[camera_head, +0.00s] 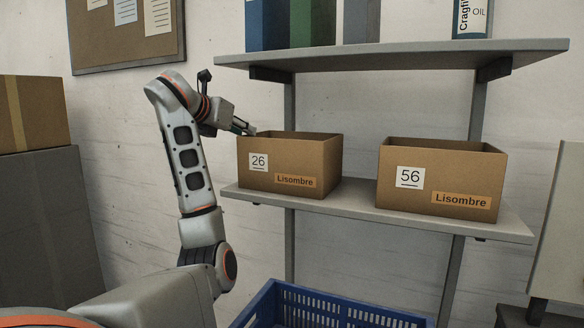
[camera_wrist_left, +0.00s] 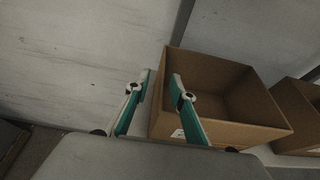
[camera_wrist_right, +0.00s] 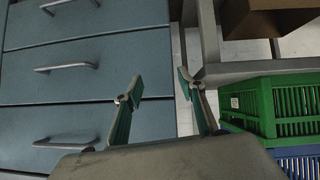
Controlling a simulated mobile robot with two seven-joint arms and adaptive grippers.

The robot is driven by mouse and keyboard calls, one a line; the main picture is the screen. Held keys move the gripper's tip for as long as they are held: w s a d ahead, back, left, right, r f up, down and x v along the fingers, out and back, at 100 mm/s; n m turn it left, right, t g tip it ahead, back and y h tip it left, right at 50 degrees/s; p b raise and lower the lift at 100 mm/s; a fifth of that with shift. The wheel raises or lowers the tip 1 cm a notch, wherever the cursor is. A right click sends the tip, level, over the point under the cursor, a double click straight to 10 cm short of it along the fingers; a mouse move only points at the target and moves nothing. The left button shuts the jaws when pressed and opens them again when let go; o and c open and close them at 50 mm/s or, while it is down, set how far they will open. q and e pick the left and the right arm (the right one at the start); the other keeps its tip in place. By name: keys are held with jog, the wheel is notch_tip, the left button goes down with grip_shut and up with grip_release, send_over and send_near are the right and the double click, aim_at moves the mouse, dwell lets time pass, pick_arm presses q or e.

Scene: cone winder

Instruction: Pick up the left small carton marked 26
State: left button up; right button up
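The small open-topped carton marked 26 (camera_head: 291,160) stands on the left of the lower shelf in the head view. It is brown, with a "Lisombre" label, and looks empty in the left wrist view (camera_wrist_left: 225,82). My left gripper (camera_head: 246,129) is at the top of its left wall. In the left wrist view the left gripper (camera_wrist_left: 162,82) is open, with one finger outside that wall and the other over the carton's inside. I cannot tell if they touch it. My right gripper (camera_wrist_right: 160,84) is open and empty in the right wrist view.
A carton marked 56 (camera_head: 440,178) stands to the right on the lower shelf (camera_head: 360,208). The upper shelf (camera_head: 400,56) is close above. A blue crate (camera_head: 335,306) lies below. Drawers (camera_wrist_right: 85,62) and a green crate (camera_wrist_right: 262,110) are near my right gripper.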

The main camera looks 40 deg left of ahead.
pick_arm(q)
jog(key=shift+w+f, duration=0.25)
jog(key=shift+w, duration=0.6)
jog(key=x, duration=0.4)
jog(key=shift+w+f, duration=0.1)
jog(key=shift+w, duration=0.1)
grip_shut()
